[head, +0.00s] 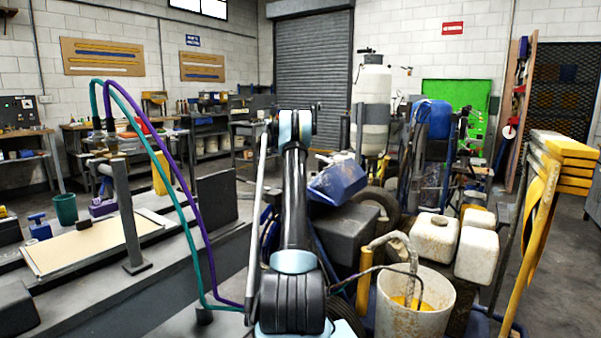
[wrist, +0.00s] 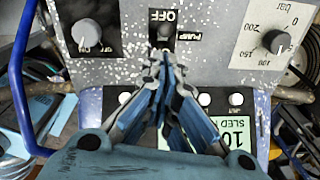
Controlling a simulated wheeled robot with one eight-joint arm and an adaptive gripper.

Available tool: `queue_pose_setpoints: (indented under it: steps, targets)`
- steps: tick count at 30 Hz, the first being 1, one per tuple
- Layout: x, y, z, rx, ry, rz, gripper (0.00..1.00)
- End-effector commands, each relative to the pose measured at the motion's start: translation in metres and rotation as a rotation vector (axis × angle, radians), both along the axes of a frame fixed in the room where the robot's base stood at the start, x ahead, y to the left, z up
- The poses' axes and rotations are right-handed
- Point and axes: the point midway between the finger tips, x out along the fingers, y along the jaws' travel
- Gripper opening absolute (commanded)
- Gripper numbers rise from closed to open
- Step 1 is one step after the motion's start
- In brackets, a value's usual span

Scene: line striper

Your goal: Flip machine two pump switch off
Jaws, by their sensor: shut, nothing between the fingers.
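The pump switch (wrist: 165,32) is a small dark toggle on a speckled grey panel (wrist: 215,60), at the top middle of the wrist view. An OFF label (wrist: 162,15) sits above it and a PUMP label (wrist: 188,37) to its right. My gripper (wrist: 160,62) is shut and empty, its fingertips just below the switch in the picture. I cannot tell whether they touch it. The fingers hide the panel below the switch, and which way the lever points is unclear. In the head view my arm reaches forward and its gripper cannot be made out.
A left knob (wrist: 87,33) and a right dial (wrist: 275,41) flank the switch. A blue bar (wrist: 20,80) runs along the left. In the head view a bucket (head: 408,300) and white containers (head: 435,238) stand right of my arm, and a workbench (head: 215,250) lies left.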

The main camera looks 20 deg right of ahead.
Motion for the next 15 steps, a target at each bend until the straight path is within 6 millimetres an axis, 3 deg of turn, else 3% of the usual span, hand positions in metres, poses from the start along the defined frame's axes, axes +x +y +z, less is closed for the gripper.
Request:
queue_pose_setpoints:
  steps: [8,15]
  targets:
    - [0.000,0.001,0.002,0.000,0.000,0.000,0.00]
    - [0.006,0.008,0.026,0.000,0.000,0.002,0.00]
